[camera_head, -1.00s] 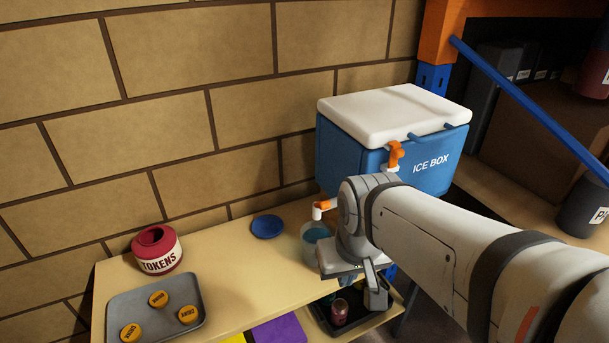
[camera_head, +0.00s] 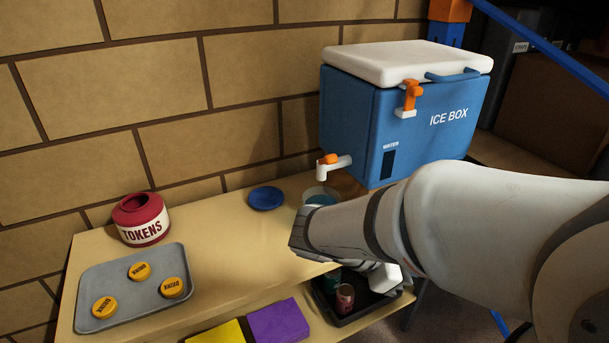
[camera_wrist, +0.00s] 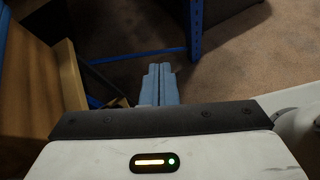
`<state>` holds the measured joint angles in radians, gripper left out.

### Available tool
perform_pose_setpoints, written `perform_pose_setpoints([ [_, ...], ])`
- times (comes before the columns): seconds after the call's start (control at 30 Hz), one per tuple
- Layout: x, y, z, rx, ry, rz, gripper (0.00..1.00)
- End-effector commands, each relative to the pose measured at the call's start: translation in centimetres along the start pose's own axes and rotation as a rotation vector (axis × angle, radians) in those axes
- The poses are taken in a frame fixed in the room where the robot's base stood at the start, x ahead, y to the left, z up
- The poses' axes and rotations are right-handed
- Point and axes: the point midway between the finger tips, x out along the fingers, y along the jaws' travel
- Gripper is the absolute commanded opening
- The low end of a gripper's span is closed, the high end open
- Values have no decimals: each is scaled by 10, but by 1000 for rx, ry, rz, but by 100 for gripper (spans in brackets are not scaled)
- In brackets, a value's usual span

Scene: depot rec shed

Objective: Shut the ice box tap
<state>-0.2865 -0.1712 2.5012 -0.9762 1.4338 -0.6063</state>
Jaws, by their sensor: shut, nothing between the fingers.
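The blue ice box (camera_head: 345,125) with a white lid stands at the back right in the head view. Its white tap (camera_head: 338,170) with an orange lever (camera_head: 329,159) sticks out low on the left over a cup of blue liquid (camera_head: 320,196). I cannot make out a stream between spout and cup. My arm hides the cup's lower part. My gripper is shut and empty in the wrist view (camera_wrist: 160,85), pointing at the floor beside the shelf, away from the tap. In the head view its fingertips are hidden.
An orange clip (camera_head: 412,95) holds the lid's front. A red TOKENS pot (camera_head: 141,219), a grey tray (camera_head: 140,305) with yellow drink tokens and a blue saucer (camera_head: 265,198) are on the table. A dark tray with cans (camera_head: 345,298) sits below. A blue post (camera_wrist: 196,25) stands near my gripper.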

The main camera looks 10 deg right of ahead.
Motion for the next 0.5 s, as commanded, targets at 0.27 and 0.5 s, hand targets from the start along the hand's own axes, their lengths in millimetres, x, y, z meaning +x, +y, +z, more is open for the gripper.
perform_pose_setpoints([
  [0.27, -21, 74, -64, -549, -680, 331, 0],
  [0.5, -91, 103, -124, -717, -1165, 514, 0],
])
